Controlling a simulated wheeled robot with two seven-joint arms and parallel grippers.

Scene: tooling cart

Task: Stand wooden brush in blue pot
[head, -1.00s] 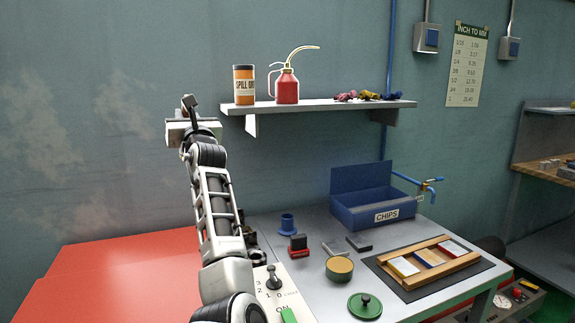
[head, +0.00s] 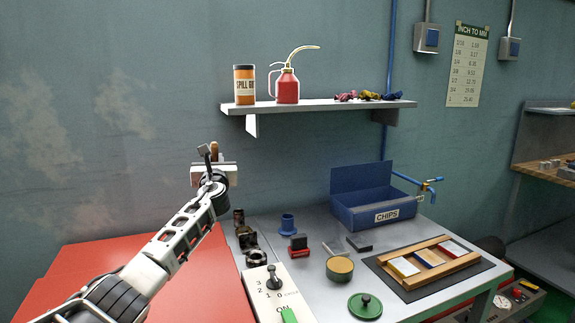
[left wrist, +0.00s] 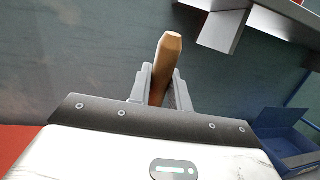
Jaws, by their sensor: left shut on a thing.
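The blue pot (head: 288,223) is a small round pot with a flared base, standing upright on the grey cart top in the head view. My left gripper (head: 212,160) is up in the air, to the left of the pot and well above it, in front of the wall. In the left wrist view it is shut on the wooden brush (left wrist: 169,48), whose brown handle end sticks out beyond the fingers. The brush's other end is hidden behind the gripper body. My right gripper is in neither view.
Near the pot are a red-and-black block (head: 298,246), a tan-topped round tin (head: 340,269) and a green lid (head: 365,306). The blue chips bin (head: 343,213) stands behind, to the right. A wall shelf (head: 320,107) holds a can and an oiler.

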